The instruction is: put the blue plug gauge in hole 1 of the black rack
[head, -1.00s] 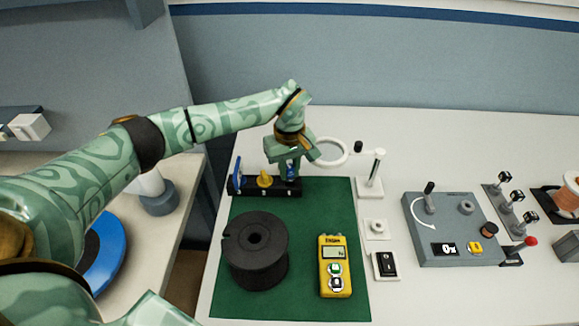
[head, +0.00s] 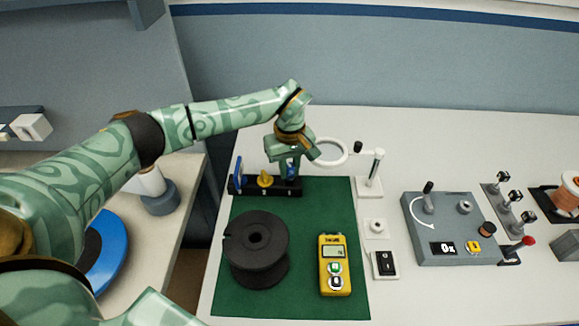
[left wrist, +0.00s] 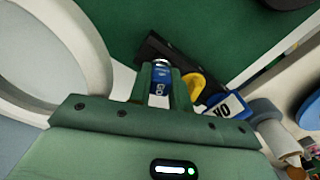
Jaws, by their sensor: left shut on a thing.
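The black rack (head: 236,188) lies at the back left of the green mat. A yellow piece (head: 264,179) stands at its middle and a blue piece (head: 238,172) at its left end. My left gripper (head: 290,172) is over the rack's right end, shut on the blue plug gauge (head: 291,166). In the left wrist view the gauge (left wrist: 160,82) sits between the two fingers, with white lettering on its side and the rack (left wrist: 152,50) just beyond. I cannot tell whether its lower end is inside a hole. My right gripper is not in view.
A magnifier ring (head: 331,153) stands close to the right of my left gripper. A black spool (head: 256,250) and a yellow meter (head: 335,265) are on the mat (head: 305,235). A grey control box (head: 455,230) is further right.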

